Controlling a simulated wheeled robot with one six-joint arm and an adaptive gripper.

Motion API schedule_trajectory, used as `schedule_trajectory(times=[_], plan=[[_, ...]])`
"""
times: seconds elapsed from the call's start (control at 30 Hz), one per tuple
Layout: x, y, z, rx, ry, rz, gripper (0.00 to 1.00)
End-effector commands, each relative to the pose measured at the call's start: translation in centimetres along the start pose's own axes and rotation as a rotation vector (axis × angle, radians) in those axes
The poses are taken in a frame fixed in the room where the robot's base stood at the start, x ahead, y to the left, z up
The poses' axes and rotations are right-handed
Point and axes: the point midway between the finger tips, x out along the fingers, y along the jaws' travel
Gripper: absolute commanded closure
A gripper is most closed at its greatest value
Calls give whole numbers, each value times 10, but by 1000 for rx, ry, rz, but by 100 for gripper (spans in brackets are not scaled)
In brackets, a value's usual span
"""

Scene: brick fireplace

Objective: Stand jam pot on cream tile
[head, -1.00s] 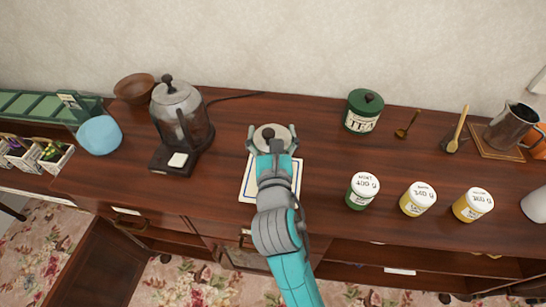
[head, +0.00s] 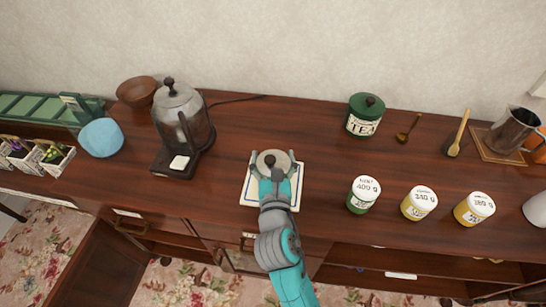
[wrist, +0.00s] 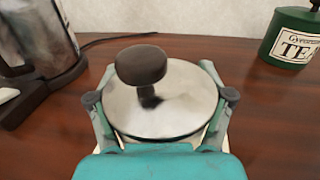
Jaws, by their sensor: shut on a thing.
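The jam pot (head: 268,159) shows from above as a round pale metal lid with a dark knob; its sides are mostly hidden. My gripper (head: 273,163) is shut around it, one finger on each side. In the wrist view the lid (wrist: 180,105) fills the middle between the fingers (wrist: 160,103). The cream tile (head: 252,190), with a blue border line, lies flat on the dark wood top. The pot is over the tile's far part. I cannot tell whether its base touches the tile. My arm covers part of the tile.
A kettle (head: 183,115) on a dark base stands left. A green tea tin (head: 365,117) stands behind right. Three labelled jars (head: 363,195) (head: 418,203) (head: 474,209) line the front right. Wood is clear between tile and jars.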

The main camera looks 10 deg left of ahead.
Motion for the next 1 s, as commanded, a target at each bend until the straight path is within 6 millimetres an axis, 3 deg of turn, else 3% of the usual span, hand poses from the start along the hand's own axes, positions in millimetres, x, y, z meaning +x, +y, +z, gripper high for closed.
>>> schedule_trajectory(times=[0.07, 0.1, 0.17, 0.57, 0.77, 1.0], plan=[[0, 0, -2, 0, -1, 0, 90], [0, 0, -2, 0, 1, 0, 11], [0, 0, -2, 0, 1, 0, 0], [0, 0, 2, 0, 0, 0, 0], [-26, 0, 0, -2, 3, 1, 0], [-74, 1, 0, -2, 3, 3, 0]])
